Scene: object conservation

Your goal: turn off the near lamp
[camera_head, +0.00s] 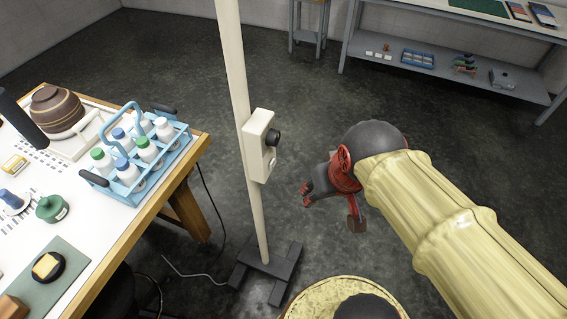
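A cream lamp stand (235,70) rises from a dark crossed foot (265,271) on the floor, and its top is out of view. A cream control box (257,150) is fixed on the pole, with a round black knob (273,137) on its right side and a smaller pale round part below it. My gripper (331,208), dark with red parts, is to the right of the box and apart from it. Its fingers are spread and hold nothing visible. Whether the lamp is lit cannot be seen.
A worktable (190,150) at left bears a blue bottle carrier (177,152), a brown striped bowl and small items. Cables (210,190) run down to the floor by the stand. A grey shelf (450,77) stands at the back right. The dark floor between is mostly clear.

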